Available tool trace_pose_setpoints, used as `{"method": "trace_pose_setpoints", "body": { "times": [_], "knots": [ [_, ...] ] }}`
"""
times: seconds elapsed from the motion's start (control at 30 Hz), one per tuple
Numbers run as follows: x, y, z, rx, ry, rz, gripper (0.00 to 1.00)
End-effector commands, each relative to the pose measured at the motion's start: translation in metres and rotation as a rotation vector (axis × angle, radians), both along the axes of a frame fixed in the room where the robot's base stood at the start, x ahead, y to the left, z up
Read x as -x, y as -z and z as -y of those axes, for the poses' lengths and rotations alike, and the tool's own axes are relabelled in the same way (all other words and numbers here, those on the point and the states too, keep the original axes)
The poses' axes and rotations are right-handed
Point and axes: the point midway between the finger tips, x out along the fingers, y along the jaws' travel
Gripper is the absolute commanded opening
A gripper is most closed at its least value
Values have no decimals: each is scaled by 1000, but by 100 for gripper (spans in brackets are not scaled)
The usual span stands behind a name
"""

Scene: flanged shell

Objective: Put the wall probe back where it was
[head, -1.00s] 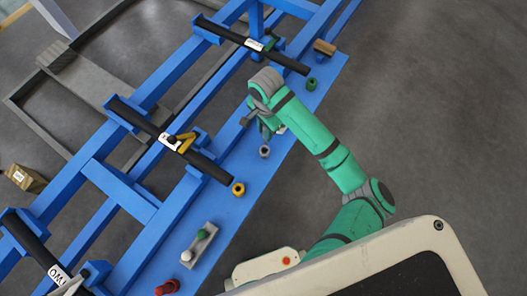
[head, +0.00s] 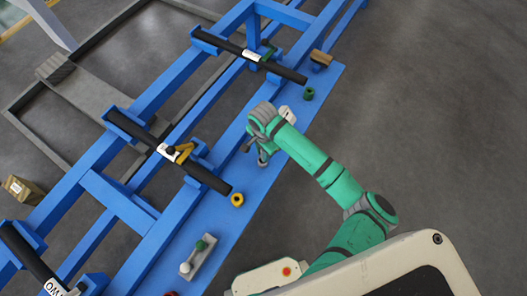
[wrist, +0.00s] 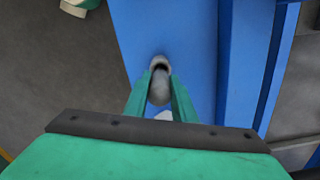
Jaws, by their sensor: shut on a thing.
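My gripper (head: 262,161) is low over the blue board in the head view. In the wrist view its two green fingers (wrist: 160,98) are shut on a pale grey, round-ended piece (wrist: 159,88), which looks like the wall probe. Just beyond it is a grey ring-shaped holder (wrist: 160,62) with a dark opening, on the blue board (wrist: 185,28). The probe overlaps the near side of the ring; I cannot tell whether its tip is inside.
Along the board stand a yellow ring (head: 237,199), a green ring (head: 308,94), a white piece (head: 286,113) and a grey tray (head: 206,252) with white and green knobs. Black bars (head: 206,177) cross the blue frame to the left. Open floor lies right.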

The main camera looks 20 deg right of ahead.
Motion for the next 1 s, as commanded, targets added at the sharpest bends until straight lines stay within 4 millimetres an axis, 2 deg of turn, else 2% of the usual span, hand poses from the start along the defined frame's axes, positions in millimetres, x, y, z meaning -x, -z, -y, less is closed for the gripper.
{"method": "trace_pose_setpoints", "body": {
  "times": [0.07,0.1,0.13,0.17,0.63,1.0],
  "knots": [
    [-1,-1,3,5,4,4,1],
    [-1,-1,3,5,4,4,33],
    [-1,-1,3,5,4,4,40],
    [-1,-1,3,5,4,3,42],
    [-1,1,2,3,0,2,42],
    [1,-71,-4,1,-1,5,42]
  ]
}}
